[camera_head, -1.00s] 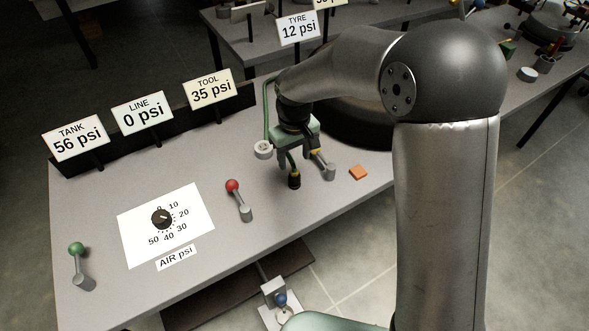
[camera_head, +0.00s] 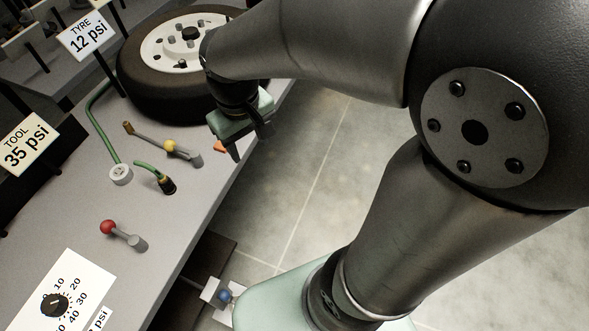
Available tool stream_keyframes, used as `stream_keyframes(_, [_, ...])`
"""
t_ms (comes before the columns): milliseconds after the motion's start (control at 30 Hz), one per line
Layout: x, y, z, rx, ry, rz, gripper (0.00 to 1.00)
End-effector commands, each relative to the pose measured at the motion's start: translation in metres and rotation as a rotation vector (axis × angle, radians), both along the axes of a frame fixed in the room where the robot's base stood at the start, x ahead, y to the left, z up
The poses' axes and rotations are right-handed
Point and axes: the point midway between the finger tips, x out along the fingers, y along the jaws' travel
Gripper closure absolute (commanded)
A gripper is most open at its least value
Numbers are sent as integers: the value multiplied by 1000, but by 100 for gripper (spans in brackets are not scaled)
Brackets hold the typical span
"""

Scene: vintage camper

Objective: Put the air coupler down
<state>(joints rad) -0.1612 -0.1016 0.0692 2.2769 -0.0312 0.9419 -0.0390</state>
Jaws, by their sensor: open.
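The air coupler (camera_head: 167,184), a small black cylinder with a thin yellowish band, is on the grey bench at the end of a short green hose (camera_head: 147,167). It is apart from my gripper. My gripper (camera_head: 250,142) is open, with nothing visible between its fingers. It hangs to the right of the coupler, by the bench's right edge and in front of the tyre. My arm reaches across the upper right of the view.
A yellow-knobbed lever (camera_head: 170,146) stands just behind the coupler, and a red-knobbed lever (camera_head: 108,227) is nearer. The tyre (camera_head: 170,100) lies at the back. Floor (camera_head: 310,170) is open right of the bench.

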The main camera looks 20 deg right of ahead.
Motion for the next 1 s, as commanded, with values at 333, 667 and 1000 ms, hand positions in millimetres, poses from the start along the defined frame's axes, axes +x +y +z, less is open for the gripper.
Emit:
stream_keyframes(333, [-96,-63,-14,42,-14,-269,47])
stream_keyframes(667, [-97,-63,-14,42,-13,-270,47])
stream_keyframes(1000, [-97,-63,-14,42,-13,-270,47])
